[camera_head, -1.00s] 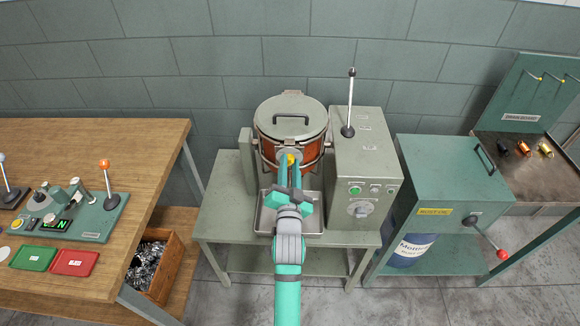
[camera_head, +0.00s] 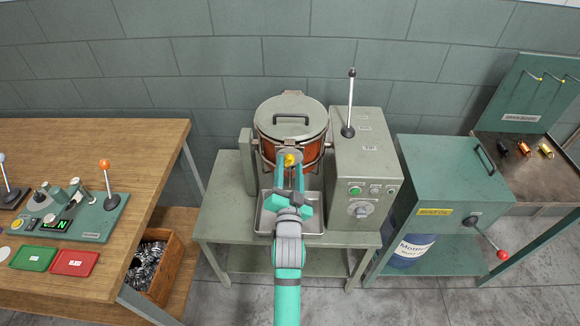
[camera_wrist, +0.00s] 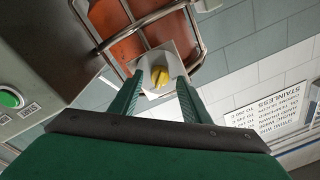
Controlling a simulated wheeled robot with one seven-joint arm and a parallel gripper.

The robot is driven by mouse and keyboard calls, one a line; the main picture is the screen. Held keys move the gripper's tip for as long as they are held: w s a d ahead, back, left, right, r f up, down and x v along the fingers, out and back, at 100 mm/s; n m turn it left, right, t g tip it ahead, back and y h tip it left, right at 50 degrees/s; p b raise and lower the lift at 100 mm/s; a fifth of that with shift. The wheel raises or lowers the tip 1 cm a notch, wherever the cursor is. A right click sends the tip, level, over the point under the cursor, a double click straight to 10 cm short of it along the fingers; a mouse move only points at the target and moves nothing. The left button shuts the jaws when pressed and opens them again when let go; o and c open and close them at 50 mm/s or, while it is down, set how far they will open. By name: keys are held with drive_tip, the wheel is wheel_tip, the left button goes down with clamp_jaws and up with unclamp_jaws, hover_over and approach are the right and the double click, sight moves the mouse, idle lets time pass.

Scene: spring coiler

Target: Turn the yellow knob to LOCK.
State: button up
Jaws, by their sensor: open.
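The yellow knob (camera_head: 289,160) sits on a light plate on the front of the orange drum (camera_head: 311,152) under its grey lid. In the wrist view the knob (camera_wrist: 160,75) shows on its white plate (camera_wrist: 152,62), with its grip bar slightly tilted. My gripper (camera_head: 289,165) reaches toward it from the front. In the wrist view its two green fingers (camera_wrist: 158,90) stand open on either side of the knob, with visible space between each finger and the knob. The lettering around the knob is too small to read.
A wire cage (camera_wrist: 140,25) surrounds the drum. A metal tray (camera_head: 312,226) lies below it. The grey control cabinet (camera_head: 371,165) with buttons and a tall lever (camera_head: 350,100) stands close on the right. A green-topped bench unit (camera_head: 452,170) stands farther right.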

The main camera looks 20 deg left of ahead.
drive_tip(key=v, duration=1)
idle(0.3)
drive_tip(key=s+d+f+g+h, duration=0.1)
drive_tip(key=s+d+f+h, duration=0.1)
drive_tip(key=s+d+f, duration=0.45)
drive_tip(key=s+d+f+h, duration=0.1)
drive_tip(key=s+d+f, duration=0.25)
drive_tip(key=s, duration=0.65)
drive_tip(key=s+d+n+h, duration=0.1)
drive_tip(key=s+d, duration=0.2)
drive_tip(key=s, duration=0.6)
drive_tip(key=s+d+n+g+h, duration=0.1)
drive_tip(key=s+d+n, duration=0.1)
drive_tip(key=s, duration=0.7)
drive_tip(key=shift+s+d+g+h, duration=0.2)
drive_tip(key=shift+d+g+h, duration=0.15)
drive_tip(key=shift+d, duration=0.2)
